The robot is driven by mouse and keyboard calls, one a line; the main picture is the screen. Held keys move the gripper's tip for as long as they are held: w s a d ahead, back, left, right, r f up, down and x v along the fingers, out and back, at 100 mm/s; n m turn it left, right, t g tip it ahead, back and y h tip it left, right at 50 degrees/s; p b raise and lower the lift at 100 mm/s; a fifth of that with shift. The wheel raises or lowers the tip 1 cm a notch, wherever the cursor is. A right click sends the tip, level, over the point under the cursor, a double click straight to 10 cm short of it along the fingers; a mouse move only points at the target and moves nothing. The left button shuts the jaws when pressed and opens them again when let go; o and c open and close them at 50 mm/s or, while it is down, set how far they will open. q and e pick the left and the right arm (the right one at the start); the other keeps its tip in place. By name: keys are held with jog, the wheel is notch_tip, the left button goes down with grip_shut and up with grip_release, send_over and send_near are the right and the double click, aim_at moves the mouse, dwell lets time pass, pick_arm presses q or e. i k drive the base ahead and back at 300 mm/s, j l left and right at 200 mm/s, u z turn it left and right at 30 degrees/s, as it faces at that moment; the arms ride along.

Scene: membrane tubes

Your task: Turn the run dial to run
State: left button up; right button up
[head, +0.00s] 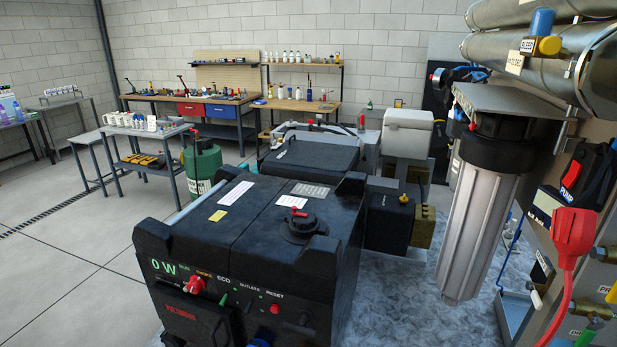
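A black box-shaped unit (262,215) stands in the foreground with a front panel showing a green "0 W" readout (163,266). A red knob (195,285) sits on that panel, below small green and orange labels too small to read surely. It looks like the run dial, but which label it points to I cannot tell. A green switch or lever (224,299) is to its right, under the ECO label, and a red button (274,309) is under RESET. Neither of my grippers is in view, and nothing touches the knob.
A black cap with a red lever (302,226) rises from the unit's top. A grey filter housing (478,220), pipes and a red plug (574,235) crowd the right side. The floor to the left (70,255) is clear. Workbenches (205,105) stand at the back.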

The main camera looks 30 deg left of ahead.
aim_at(195, 284)
jog(key=u, duration=1.2)
